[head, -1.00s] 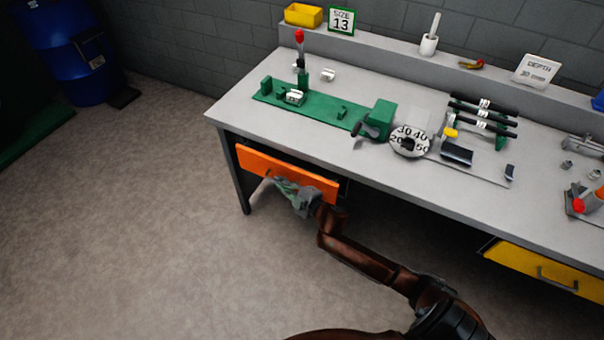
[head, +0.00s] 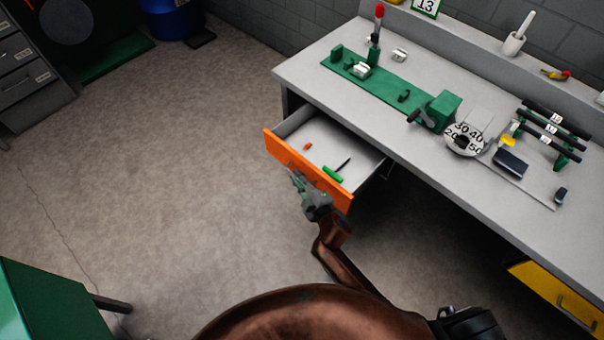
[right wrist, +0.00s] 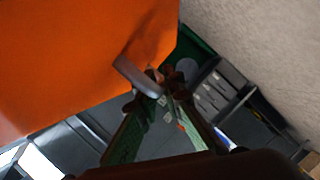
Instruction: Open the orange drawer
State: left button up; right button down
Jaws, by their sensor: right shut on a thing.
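The orange drawer (head: 284,156) stands pulled out from under the left end of the workbench. Its inside shows, with a small orange item (head: 308,147), a green item (head: 332,174) and a dark thin item (head: 344,163) on its floor. My right gripper (head: 296,178) is at the drawer's front, shut on its handle. In the right wrist view the orange front (right wrist: 75,60) fills the upper left, and the grey handle (right wrist: 138,77) lies between the fingers (right wrist: 155,100). My left gripper is not in view.
The workbench (head: 310,72) carries a green fixture (head: 400,92), a numbered dial (head: 464,140) and a rack of black-handled tools (head: 552,130). A yellow drawer (head: 560,295) is at lower right. A green cabinet (head: 45,310) stands at lower left. The floor left of the drawer is clear.

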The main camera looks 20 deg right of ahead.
jog(key=shift+f, duration=0.1)
jog(key=c, duration=2.3)
grip_release()
jog(key=shift+s, duration=0.15)
jog(key=v, duration=1.1)
jog(key=shift+s+d+r, duration=0.1)
jog(key=shift+s+r, duration=0.1)
jog(key=shift+s, duration=0.15)
